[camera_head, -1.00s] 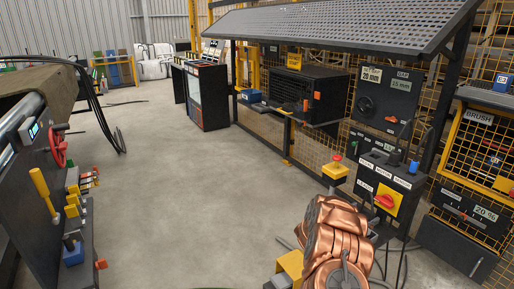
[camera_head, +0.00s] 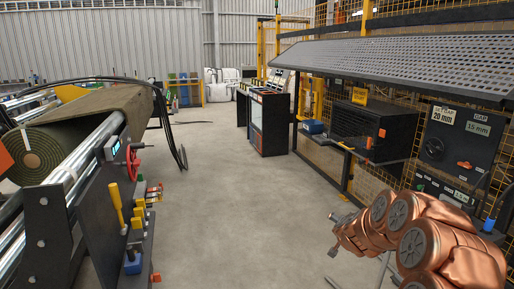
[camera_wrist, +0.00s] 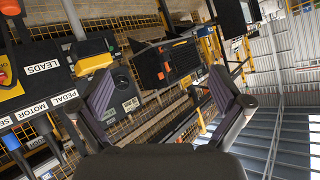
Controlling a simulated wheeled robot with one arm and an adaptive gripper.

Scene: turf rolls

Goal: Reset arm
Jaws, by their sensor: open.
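My copper-coloured arm (camera_head: 440,245) is raised at the lower right of the head view, in front of the control panels. In the wrist view my gripper (camera_wrist: 165,95) shows two dark fingers spread wide apart with nothing between them. The wrist view is tilted, with the panels on the left and the hall wall and windows on the right. My gripper touches nothing that I can see.
On the left stands a machine with a green turf roll (camera_head: 40,158), a red handwheel (camera_head: 133,160) and yellow levers (camera_head: 116,203). On the right are a mesh fence, a black box (camera_head: 358,135) and a gap panel (camera_head: 455,140). The concrete floor (camera_head: 240,210) between is clear.

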